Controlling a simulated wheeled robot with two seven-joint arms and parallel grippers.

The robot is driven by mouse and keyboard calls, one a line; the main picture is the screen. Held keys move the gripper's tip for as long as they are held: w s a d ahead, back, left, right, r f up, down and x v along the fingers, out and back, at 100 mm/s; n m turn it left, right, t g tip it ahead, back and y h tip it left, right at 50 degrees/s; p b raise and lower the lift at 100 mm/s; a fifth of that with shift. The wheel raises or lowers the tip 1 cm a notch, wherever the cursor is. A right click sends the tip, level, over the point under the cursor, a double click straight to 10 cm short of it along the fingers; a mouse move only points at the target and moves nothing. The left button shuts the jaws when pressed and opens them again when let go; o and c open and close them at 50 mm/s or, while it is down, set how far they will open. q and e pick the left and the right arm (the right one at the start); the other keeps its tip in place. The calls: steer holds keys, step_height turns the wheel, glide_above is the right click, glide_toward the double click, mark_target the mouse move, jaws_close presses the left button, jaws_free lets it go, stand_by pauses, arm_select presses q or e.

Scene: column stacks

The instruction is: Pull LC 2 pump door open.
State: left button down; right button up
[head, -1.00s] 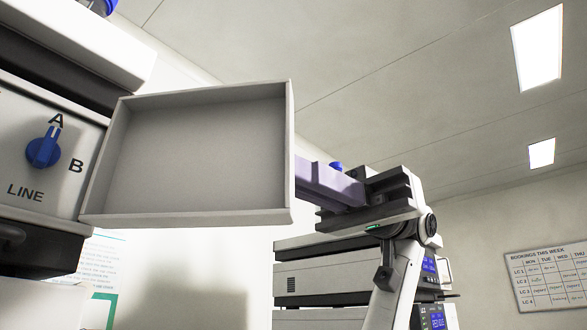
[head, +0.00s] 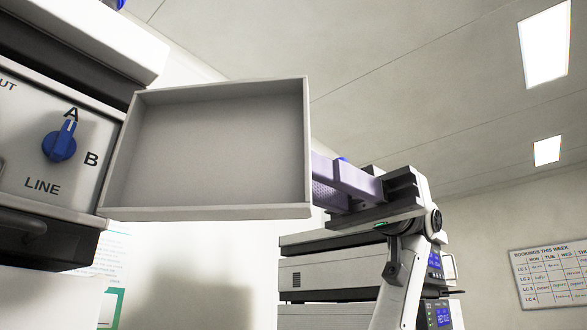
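A grey, shallow box-shaped door (head: 215,150) stands swung out in the middle of the head view, its hollow inner side facing me. Its left edge meets an instrument front panel (head: 30,155) with a blue A/B knob (head: 59,146). No LC number is readable on this instrument. My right gripper (head: 335,183) is at the door's right edge, on its far side. Its purple fingers look spread, with a dotted pad showing between them. The fingertips and any handle are hidden behind the door, so contact cannot be told. My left gripper is out of view.
More stacked instruments (head: 325,272) with blue displays stand behind my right arm. A bookings board (head: 552,275) hangs on the right wall. A dark handle (head: 22,224) juts out below the knob panel. Open air lies above and right of the door.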

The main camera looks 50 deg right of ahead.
steer(key=s+d, duration=0.1)
steer(key=d, duration=0.7)
steer(key=shift+s+d+p, duration=0.2)
steer(key=shift+s+p, duration=0.05)
steer(key=shift+p, duration=0.05)
